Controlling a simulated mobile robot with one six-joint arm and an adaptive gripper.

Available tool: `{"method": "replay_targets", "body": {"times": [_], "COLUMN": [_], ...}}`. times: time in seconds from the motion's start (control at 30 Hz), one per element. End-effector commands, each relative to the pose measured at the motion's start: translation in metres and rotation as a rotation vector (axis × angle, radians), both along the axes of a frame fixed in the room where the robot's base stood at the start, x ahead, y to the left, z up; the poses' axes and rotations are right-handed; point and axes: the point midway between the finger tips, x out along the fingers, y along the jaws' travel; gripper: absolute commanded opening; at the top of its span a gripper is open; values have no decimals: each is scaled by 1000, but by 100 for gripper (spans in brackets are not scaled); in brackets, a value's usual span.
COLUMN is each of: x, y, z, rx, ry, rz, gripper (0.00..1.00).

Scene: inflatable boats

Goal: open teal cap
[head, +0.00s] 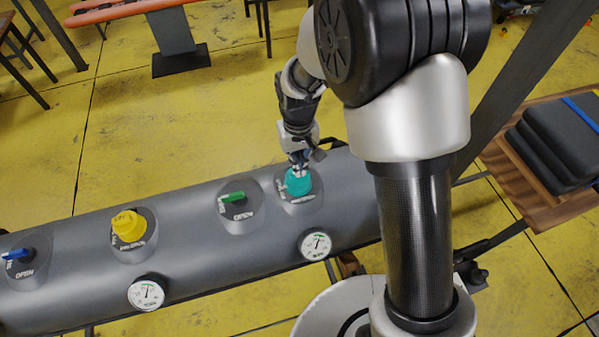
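The teal cap (298,182) sits on a dark round valve plate near the right end of the grey inflatable tube (185,243). My gripper (299,167) points down directly over the cap, with its fingertips at or very near the cap's top. The fingers are small and partly hidden by the gripper's own body, so I cannot tell whether they are open, closed on the cap or just above it.
Left of the cap on the tube are a green handle (232,197), a yellow cap (128,226) and a blue handle (17,254). Two gauges (316,244) (146,293) face the front. A wooden table with black cases (558,140) stands at right.

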Motion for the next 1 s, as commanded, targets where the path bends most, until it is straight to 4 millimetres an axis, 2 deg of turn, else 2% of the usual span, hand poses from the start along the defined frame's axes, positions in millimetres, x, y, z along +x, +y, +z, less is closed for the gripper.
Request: {"method": "replay_targets", "body": {"times": [0.6,1.0], "x": [-33,-38], "y": [-9,-11], "z": [30,33], "rx": [0,0], "ry": [1,1], "rz": [0,0], "gripper": [0,0]}}
